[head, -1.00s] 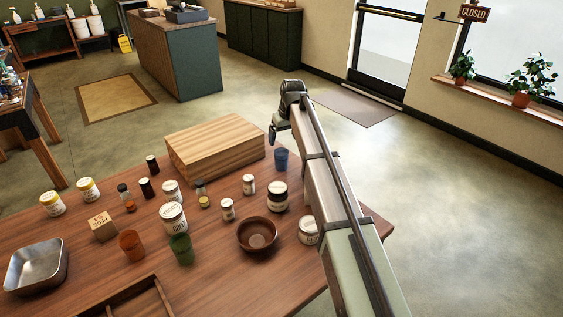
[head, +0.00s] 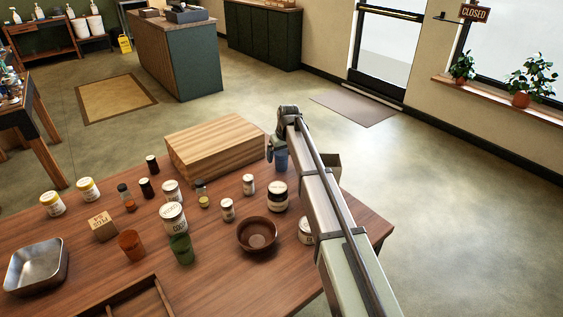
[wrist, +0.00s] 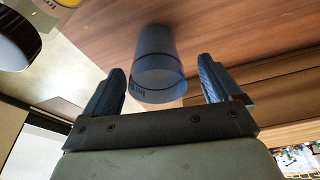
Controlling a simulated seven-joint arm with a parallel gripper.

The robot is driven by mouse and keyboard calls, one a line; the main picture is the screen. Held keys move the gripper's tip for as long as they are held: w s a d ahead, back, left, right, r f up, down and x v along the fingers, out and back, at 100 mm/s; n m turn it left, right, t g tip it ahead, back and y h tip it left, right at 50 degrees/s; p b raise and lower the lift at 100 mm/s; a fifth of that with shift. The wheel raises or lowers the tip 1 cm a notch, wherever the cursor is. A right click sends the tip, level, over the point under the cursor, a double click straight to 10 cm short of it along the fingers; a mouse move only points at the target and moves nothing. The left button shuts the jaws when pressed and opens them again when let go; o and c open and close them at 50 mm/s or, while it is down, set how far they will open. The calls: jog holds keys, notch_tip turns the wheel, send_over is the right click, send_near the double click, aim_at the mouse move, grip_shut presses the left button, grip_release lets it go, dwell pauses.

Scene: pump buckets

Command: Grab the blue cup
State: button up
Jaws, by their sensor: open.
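The blue cup (head: 281,160) stands on the wooden table (head: 215,268) near its far right part, beside the wooden block. In the wrist view the blue cup (wrist: 158,62) shows between and just beyond the two blue fingers of my gripper (wrist: 160,88). My gripper is open, with a finger on each side of the cup and a visible gap to both. In the head view my gripper (head: 275,150) hangs at the cup and hides part of it.
A large wooden block (head: 215,147) is close on the cup's left. A dark-lidded jar (head: 277,197), a brown bowl (head: 257,235) and a small white bottle (head: 248,185) stand nearer on the table. A box (head: 331,166) shows behind my arm.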

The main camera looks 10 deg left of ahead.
aim_at(281, 159)
jog(key=x, duration=0.3)
jog(key=shift+w+d+f, duration=0.1)
jog(key=shift+w+f, duration=0.05)
jog(key=shift+f, duration=0.15)
jog(key=c, duration=1)
